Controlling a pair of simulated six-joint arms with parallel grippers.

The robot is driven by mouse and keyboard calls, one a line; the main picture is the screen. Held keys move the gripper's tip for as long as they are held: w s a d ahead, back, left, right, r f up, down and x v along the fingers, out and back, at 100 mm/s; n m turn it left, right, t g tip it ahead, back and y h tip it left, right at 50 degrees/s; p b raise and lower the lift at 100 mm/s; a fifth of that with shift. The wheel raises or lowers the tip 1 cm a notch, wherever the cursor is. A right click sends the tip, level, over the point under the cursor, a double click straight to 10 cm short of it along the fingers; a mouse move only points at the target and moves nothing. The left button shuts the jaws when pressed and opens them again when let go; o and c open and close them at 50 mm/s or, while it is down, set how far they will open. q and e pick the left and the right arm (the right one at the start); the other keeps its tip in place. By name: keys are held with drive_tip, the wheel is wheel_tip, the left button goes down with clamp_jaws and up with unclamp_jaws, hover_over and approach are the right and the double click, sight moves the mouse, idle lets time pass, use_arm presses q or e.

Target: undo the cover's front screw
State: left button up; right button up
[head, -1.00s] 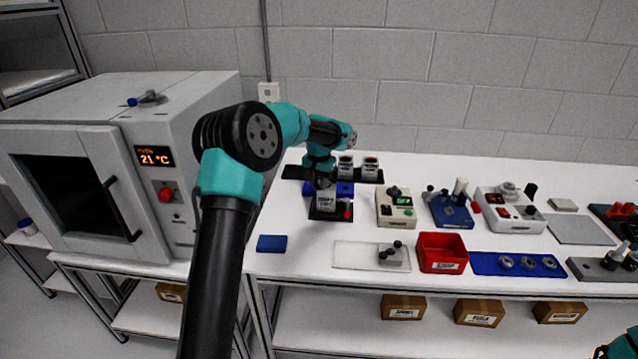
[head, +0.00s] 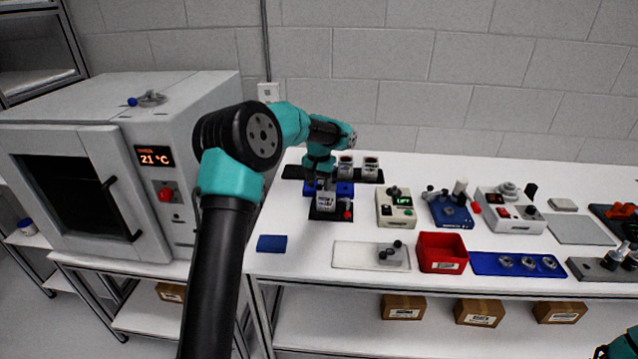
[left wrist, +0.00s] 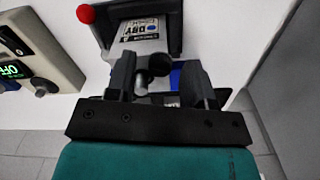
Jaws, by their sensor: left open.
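The labelled servo unit (head: 326,201) sits in a black fixture with a red knob (head: 348,214), near the back left of the bench. In the left wrist view the unit's pale label (left wrist: 140,40) is at the top, in the black fixture. My left gripper (head: 322,182) is just over the unit's back side, pointing down. In the left wrist view its two fingers (left wrist: 163,85) stand apart. A dark round knob (left wrist: 158,64) with a short grey shank shows between them; I cannot tell whether it is the front screw. The fingertips hide part of the unit. My right gripper is out of view.
A cream box with a green display (head: 396,208) stands right of the fixture. A blue block (head: 272,243), a white plate (head: 350,256) and a red bin (head: 442,252) lie nearer the front edge. Two labelled units (head: 358,167) stand behind. An oven (head: 120,170) is at left.

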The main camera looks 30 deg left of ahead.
sight(319, 186)
use_arm(q)
drive_tip(key=shift+r, duration=0.1)
wheel_tip(319, 186, up, 17)
drive_tip(key=shift+r, duration=0.15)
idle(0.5)
drive_tip(key=m, duration=0.9)
drive_tip(key=shift+s, duration=0.1)
idle(0.4)
wheel_tip(319, 186, down, 17)
drive_tip(key=shift+f, duration=0.2)
idle(0.4)
